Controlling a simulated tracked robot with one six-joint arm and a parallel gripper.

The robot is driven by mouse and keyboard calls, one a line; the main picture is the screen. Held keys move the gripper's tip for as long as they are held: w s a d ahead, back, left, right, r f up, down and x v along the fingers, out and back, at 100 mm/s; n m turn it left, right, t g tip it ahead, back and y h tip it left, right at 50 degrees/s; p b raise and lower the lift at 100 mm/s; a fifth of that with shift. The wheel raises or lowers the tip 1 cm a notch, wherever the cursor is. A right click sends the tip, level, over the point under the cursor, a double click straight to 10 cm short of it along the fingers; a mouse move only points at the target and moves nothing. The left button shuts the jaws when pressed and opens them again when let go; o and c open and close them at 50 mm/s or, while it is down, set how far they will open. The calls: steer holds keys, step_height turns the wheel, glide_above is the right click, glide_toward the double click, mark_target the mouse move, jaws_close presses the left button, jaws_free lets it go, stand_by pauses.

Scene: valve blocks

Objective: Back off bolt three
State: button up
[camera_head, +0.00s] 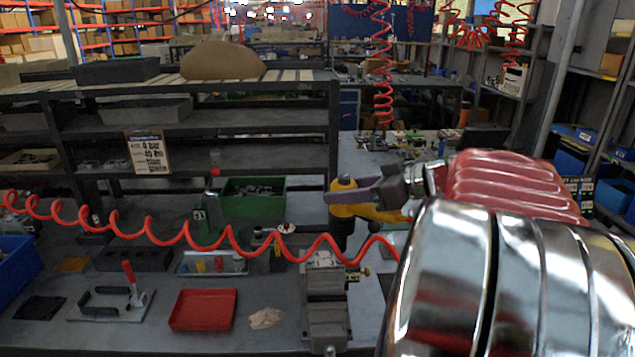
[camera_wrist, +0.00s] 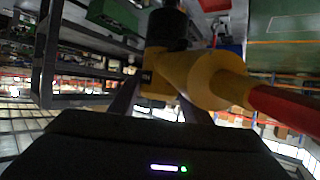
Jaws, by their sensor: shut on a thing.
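My gripper (camera_head: 338,196) is shut on a yellow power tool (camera_head: 372,213) with a black nose. The nose points down, and its lower end shows just behind the top of a grey metal valve block (camera_head: 326,308). I cannot tell whether it touches anything there. The block stands on the bench and has a brass fitting on its right side. Single bolts are too small to tell apart, so bolt three cannot be picked out. In the wrist view, the tool (camera_wrist: 190,76) lies across between my fingers, with its black nose (camera_wrist: 167,28) at the top and a red end to the right.
A red coiled hose (camera_head: 228,240) crosses above the bench. Left of the block lie a crumpled cloth (camera_head: 265,318), a red tray (camera_head: 203,309) and a plate with a red-handled clamp (camera_head: 112,303). A green bin (camera_head: 252,197) and a dark shelf rack (camera_head: 200,134) stand behind.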

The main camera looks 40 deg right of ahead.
mark_target(346, 207)
steer(key=shift+f, duration=0.95)
steer(key=shift+s+f, duration=0.1)
steer(key=shift+f, duration=1.1)
stand_by(5.0)
steer(key=shift+r, duration=0.2)
stand_by(0.6)
